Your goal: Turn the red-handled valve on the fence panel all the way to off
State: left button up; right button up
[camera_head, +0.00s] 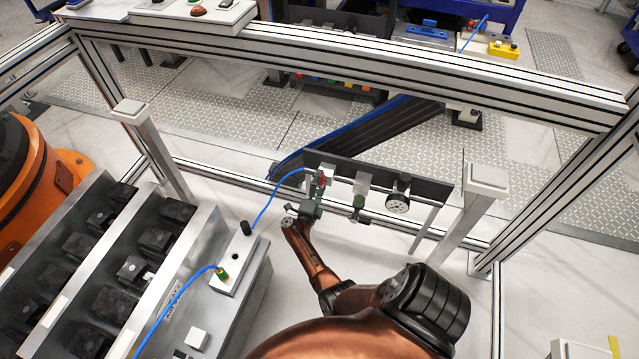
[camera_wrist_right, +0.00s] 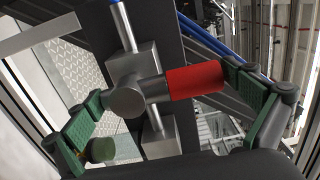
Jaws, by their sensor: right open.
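The red valve handle (camera_head: 322,180) shows small at the left end of the dark fence panel, partly hidden by my right gripper (camera_head: 315,192). In the right wrist view the red handle (camera_wrist_right: 195,80) sticks out to the right from a grey metal valve body (camera_wrist_right: 128,102) on a vertical pipe. My right gripper (camera_wrist_right: 163,86) is open, with one green-padded finger left of the valve and one right of it. The right finger is close to the outer end of the red handle; whether they touch I cannot tell. My left gripper is not in view.
A pressure gauge (camera_head: 398,203) and a second fitting with a green part (camera_head: 358,203) sit right of the valve on the panel. A blue hose (camera_head: 270,203) runs to the valve from a grey box (camera_head: 236,262). A fence post (camera_head: 471,218) stands at the right.

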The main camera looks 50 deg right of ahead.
jog(key=shift+s+a+f, duration=0.1)
jog(key=shift+s+a, duration=0.1)
jog(key=shift+a, duration=0.3)
jog(key=v, duration=0.6)
jog(key=shift+a, duration=0.2)
